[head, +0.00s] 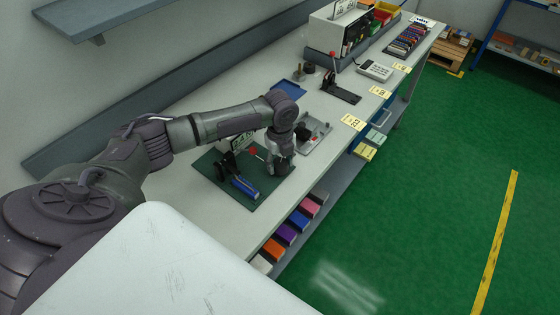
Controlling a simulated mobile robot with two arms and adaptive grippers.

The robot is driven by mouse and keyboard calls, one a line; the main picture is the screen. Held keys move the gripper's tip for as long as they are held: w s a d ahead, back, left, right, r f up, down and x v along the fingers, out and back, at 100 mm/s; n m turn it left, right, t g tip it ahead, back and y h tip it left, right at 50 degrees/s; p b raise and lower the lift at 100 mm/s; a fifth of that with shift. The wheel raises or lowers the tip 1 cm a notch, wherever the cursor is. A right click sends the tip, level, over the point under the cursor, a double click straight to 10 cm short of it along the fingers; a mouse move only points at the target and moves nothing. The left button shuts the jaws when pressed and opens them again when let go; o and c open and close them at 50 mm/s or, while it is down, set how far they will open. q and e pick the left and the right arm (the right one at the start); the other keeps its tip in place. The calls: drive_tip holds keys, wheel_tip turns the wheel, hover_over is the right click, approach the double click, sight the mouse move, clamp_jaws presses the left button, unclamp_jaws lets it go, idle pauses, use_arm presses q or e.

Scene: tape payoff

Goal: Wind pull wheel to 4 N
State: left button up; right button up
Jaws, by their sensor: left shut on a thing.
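My left arm reaches in from the left over the bench, and my left gripper (281,165) points down at the right edge of a dark green mat (206,166). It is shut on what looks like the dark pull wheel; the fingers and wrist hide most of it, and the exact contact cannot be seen. Beside it on the mat stands the tape payoff rig, with a white display box (238,142), a red part (253,151) and a blue cylinder (245,187) lying at the front. The display's figures are too small to read surely. My right gripper is not in view.
A grey metal fixture (318,133) stands just right of the gripper. Farther along are a black lever press (341,92), a blue pad (289,90) and a grey keypad device (375,71). Coloured boxes (287,234) sit on the shelf below the bench's front edge.

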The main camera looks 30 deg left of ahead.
sight(280, 163)
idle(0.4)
use_arm(q)
drive_tip(key=o, duration=1.2)
drive_tip(key=shift+c, duration=0.2)
wheel_tip(280, 163, up, 12)
